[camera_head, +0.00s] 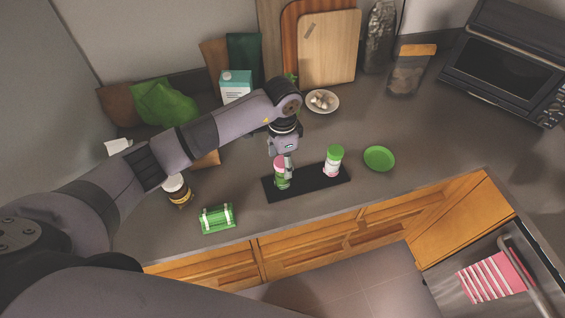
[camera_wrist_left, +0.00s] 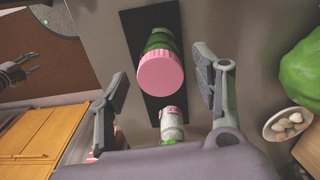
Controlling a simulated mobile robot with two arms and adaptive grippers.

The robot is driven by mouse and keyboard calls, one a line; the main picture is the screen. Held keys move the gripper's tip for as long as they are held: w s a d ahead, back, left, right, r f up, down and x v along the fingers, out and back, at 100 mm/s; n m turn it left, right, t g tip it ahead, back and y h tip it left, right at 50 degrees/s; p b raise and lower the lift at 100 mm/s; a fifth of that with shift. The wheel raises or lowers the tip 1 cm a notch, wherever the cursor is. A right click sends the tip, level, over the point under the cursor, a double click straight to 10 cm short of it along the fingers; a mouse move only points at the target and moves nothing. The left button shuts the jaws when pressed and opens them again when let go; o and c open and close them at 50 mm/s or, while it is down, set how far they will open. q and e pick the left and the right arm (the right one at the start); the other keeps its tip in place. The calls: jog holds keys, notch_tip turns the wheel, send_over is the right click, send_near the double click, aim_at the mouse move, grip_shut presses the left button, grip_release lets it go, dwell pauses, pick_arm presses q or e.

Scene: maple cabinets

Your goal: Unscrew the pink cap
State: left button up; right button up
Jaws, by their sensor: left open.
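The pink cap (camera_head: 279,162) sits on a green bottle (camera_head: 281,182), which stands upright on a black mat (camera_head: 308,184). The pink cap (camera_wrist_left: 160,74) also shows large in the left wrist view. My left gripper (camera_head: 286,162) is directly over this bottle, pointing down. Its fingers (camera_wrist_left: 160,92) are spread apart, with the cap roughly between and ahead of them; I cannot tell any contact. A second bottle (camera_head: 332,166), white and pink with a green cap, stands on the mat's right part. My right gripper (camera_wrist_left: 32,66) shows at the wrist view's left edge, its fingers apart and empty.
A green-and-white item (camera_head: 218,218) and a jar (camera_head: 177,190) are on the left. A bowl (camera_head: 322,101), carton (camera_head: 236,86) and cutting boards (camera_head: 329,48) stand behind. Counter at front right is free.

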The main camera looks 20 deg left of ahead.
aim_at(282, 162)
pick_arm(q)
jog(key=shift+r, duration=0.1)
notch_tip(282, 162, up, 7)
jog(key=shift+r, duration=0.2)
jog(key=shift+c, duration=0.4)
dwell(0.6)
